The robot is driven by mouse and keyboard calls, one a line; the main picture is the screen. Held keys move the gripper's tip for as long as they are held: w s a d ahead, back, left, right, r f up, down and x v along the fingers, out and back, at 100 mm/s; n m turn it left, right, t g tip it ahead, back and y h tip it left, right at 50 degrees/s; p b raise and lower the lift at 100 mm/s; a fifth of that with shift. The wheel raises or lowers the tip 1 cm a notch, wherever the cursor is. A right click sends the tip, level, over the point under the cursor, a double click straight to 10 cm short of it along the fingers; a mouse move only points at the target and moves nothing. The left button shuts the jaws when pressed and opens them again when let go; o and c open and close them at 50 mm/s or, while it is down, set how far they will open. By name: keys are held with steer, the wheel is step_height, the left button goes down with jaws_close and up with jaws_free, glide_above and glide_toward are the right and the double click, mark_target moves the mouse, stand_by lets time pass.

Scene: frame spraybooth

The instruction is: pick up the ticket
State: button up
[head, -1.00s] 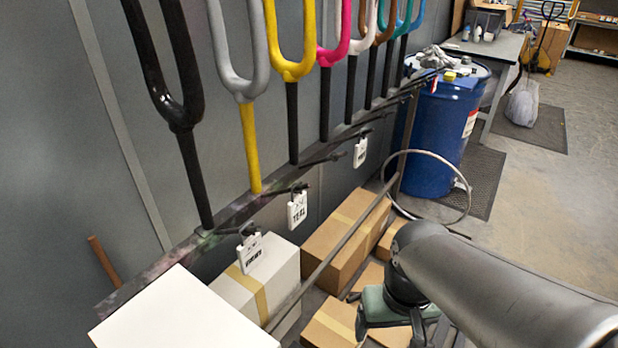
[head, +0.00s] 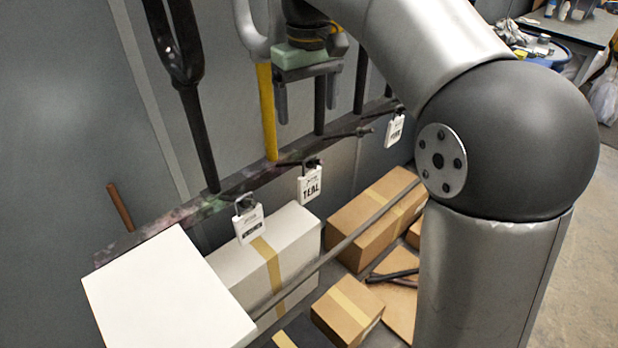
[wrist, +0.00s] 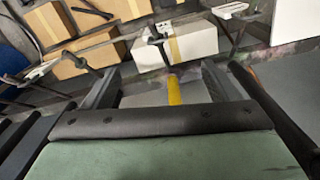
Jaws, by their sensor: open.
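Three white tickets hang from dark hooks along the rail: one at the near left (head: 249,224) with print too small to read, one marked TEAL (head: 309,184), and one farther right (head: 395,130). The task does not say which one. My gripper (head: 307,105) is open and empty, pointing down above the rail, higher than the TEAL ticket. In the wrist view, my gripper's fingers (wrist: 158,88) are spread apart with nothing held. A white ticket (wrist: 230,10) shows there at the top, beyond the fingers.
Painted forks hang in a row along the wall, a black one (head: 180,70) at left, close to my gripper. A white box (head: 285,250) and cardboard boxes (head: 375,215) lie below the rail. A white panel (head: 165,295) fills the near left. A thin bar (head: 345,240) runs above the boxes.

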mark_target(314, 164)
step_height(314, 164, down, 11)
steer(key=shift+s, duration=0.1)
steer(key=shift+d+f+p, duration=0.15)
steer(key=shift+f+p, duration=0.05)
steer(key=shift+f, duration=1.3)
steer(key=shift+d+f+p, duration=0.1)
steer(key=shift+f+p, duration=0.1)
steer(key=shift+f, duration=1.25)
steer(key=c, duration=1.1)
steer(key=shift+s+d+r, duration=0.25)
steer(key=shift+d+r, duration=0.1)
steer(key=shift+r, duration=0.15)
steer(key=s+d+r+b, duration=0.2)
steer(key=s+d+r, duration=0.5)
steer(key=s+d, duration=0.1)
steer(key=shift+s+d, duration=0.35)
steer(key=shift+s, duration=0.55)
